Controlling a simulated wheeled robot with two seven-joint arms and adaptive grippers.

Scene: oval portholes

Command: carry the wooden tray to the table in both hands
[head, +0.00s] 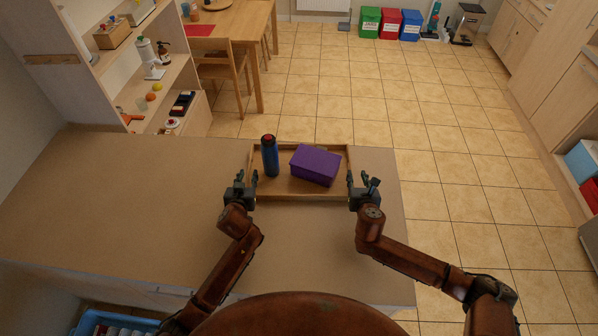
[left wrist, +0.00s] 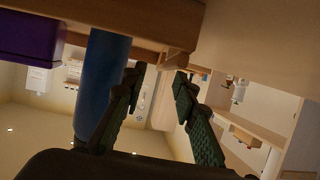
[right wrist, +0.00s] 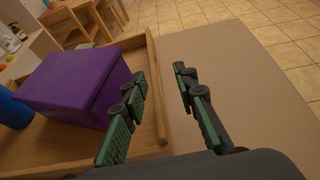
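The wooden tray (head: 284,187) lies flat on the brown counter and carries a blue bottle (head: 270,158) with a red top and a purple box (head: 315,165). My left gripper (head: 241,180) is at the tray's left side; its fingers are apart in the left wrist view (left wrist: 158,85), with the tray's rim end (left wrist: 180,60) in line with the gap. My right gripper (head: 363,183) is at the right side; in the right wrist view its open fingers (right wrist: 160,80) stand either side of the tray's end wall (right wrist: 155,95). Whether either touches the wall is unclear.
A wooden dining table (head: 240,22) with a red mat and chairs (head: 218,62) stands at the back left, beyond a shelf unit (head: 150,75). The counter (head: 130,190) is clear left of the tray. Tiled floor (head: 340,95) is free beyond; colored bins (head: 390,23) stand at the back.

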